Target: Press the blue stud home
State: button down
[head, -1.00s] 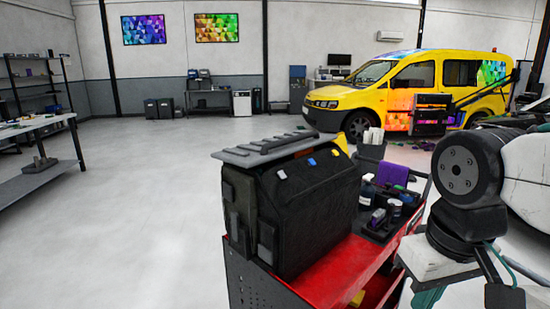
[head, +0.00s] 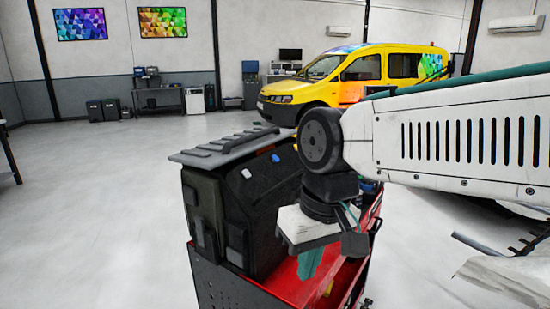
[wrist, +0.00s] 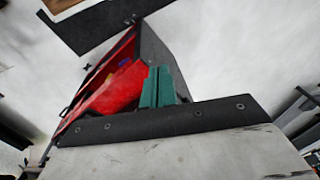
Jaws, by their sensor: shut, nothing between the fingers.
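The blue stud (head: 275,158) shows as a small blue spot on the upper sloping face of a black case (head: 223,206). A white stud (head: 246,173) sits to its left on the same face. How far either stands out is too small to tell. My gripper (head: 310,262) has teal fingers and points down, to the right of the case and below the studs, apart from them. In the wrist view its fingers (wrist: 160,88) are together and empty, with red cart surface beside them. The studs cannot be made out there.
The case stands on a red cart (head: 297,285) under a grey ribbed lid (head: 225,145) that overhangs its top. My arm hides most of the cart's right side. A yellow van (head: 345,75) stands behind. The floor left of the cart is clear.

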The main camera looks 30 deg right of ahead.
aim_at(275, 159)
jog(key=w+d+r+m+t+y, duration=0.1)
jog(key=w+r+m+t+y, duration=0.25)
jog(key=w+m, duration=0.4)
jog(key=w+r+m+t+y, duration=0.25)
jog(key=w+m+y, duration=0.2)
jog(key=w, duration=0.65)
jog(key=w+d+r+m+t+h, duration=0.1)
jog(key=w+d+m+t, duration=0.3)
jog(key=d, duration=0.6)
jog(key=w+d+r+m+t+h, duration=0.2)
jog(key=w+d+m+t, duration=0.3)
jog(key=d, duration=0.6)
jog(key=shift+w+r+m, duration=0.9)
jog(key=shift+w, duration=0.1)
jog(key=shift+f, duration=0.1)
jog(key=shift+w+a+f, duration=0.35)
jog(key=shift+w+f, duration=0.55)
jog(key=shift+f, duration=0.2)
jog(key=shift+w+a+f, duration=0.35)
jog(key=shift+w+f, duration=0.5)
jog(key=shift+f, duration=0.25)
jog(key=shift+w+a+f, duration=0.35)
jog(key=shift+w+f, duration=0.55)
jog(key=shift+f, duration=0.2)
jog(key=shift+w+a+f, duration=0.1)
jog(key=shift+w+f, duration=0.2)
jog(key=shift+f, duration=0.1)
